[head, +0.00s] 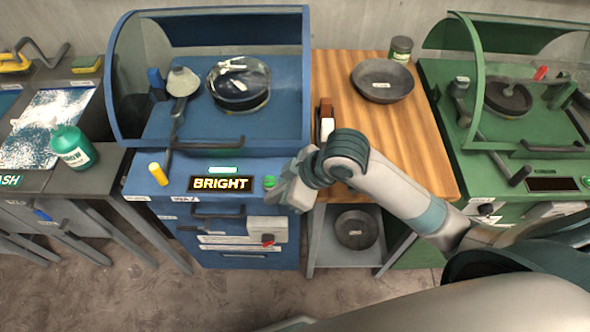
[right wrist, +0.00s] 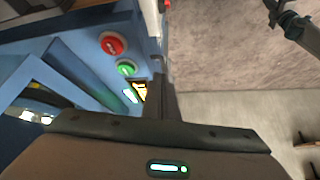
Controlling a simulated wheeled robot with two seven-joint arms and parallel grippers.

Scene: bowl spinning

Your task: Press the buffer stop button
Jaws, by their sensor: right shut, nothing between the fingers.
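The blue buffer machine (head: 215,135) has a lit BRIGHT display (head: 220,184) on its front panel. A green button (head: 269,182) sits just right of the display. In the right wrist view, a red button (right wrist: 113,43) sits beside the green button (right wrist: 126,68); its marking is too small to read. In the head view, the red button is not visible, and my gripper covers that part of the panel. My right gripper (head: 284,191) is shut and empty, close in front of the panel's right end. In the right wrist view, its fingers (right wrist: 160,92) appear apart from both buttons.
A clear curved hood (head: 125,75) covers the blue machine's top, with a bowl (head: 240,85) inside. A wooden table (head: 335,80) with a dark bowl (head: 382,80) stands to its right, then a green machine (head: 435,85). A yellow-topped knob (head: 158,173) stands left of the display.

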